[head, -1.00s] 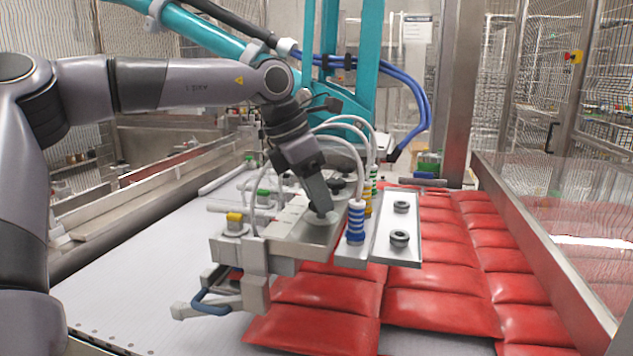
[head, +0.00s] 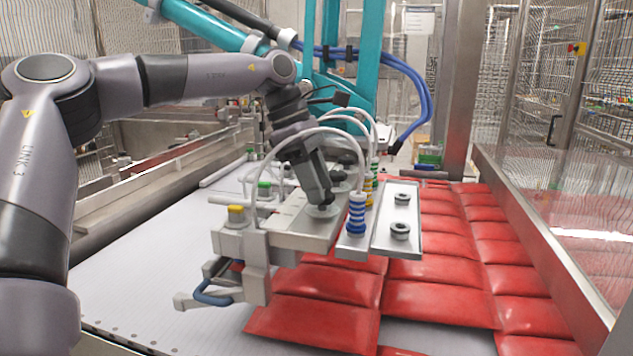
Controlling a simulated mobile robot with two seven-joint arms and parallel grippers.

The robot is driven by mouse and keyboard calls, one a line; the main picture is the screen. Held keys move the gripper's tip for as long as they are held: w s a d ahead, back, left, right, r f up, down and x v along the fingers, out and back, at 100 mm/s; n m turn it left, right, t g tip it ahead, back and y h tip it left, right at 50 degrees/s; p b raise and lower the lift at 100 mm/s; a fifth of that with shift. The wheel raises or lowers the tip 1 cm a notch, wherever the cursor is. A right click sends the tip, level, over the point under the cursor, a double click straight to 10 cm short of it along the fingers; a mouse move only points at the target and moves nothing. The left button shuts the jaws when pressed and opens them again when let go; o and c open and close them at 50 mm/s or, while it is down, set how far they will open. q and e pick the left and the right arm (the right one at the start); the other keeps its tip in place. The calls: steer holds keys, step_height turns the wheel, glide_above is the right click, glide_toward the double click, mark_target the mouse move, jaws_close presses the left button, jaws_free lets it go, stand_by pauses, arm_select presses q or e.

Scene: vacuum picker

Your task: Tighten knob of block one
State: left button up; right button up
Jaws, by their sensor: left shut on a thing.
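The vacuum picker's metal block (head: 290,240) hangs over the conveyor, its near end toward me. My left gripper (head: 322,205) points down at a round knob (head: 322,211) on top of this block near its front end. It is shut on the knob, and the fingers hide most of the knob's upper part. Another dark knob (head: 347,158) sits farther back, partly behind my gripper and the hoses. My right gripper does not show.
Clear hoses and a spring-like blue and white suction fitting (head: 357,213) stand close right of my gripper. A metal plate (head: 385,240) with two dark rings is beside it. Red pouches (head: 440,290) lie below on the white conveyor (head: 150,270). A teal picker arm (head: 347,70) rises behind.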

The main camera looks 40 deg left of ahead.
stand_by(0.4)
arm_select(q)
steer(key=o, duration=1.1)
steer(key=shift+c, duration=0.2)
steer(key=shift+r, duration=0.1)
steer(key=v, duration=0.7)
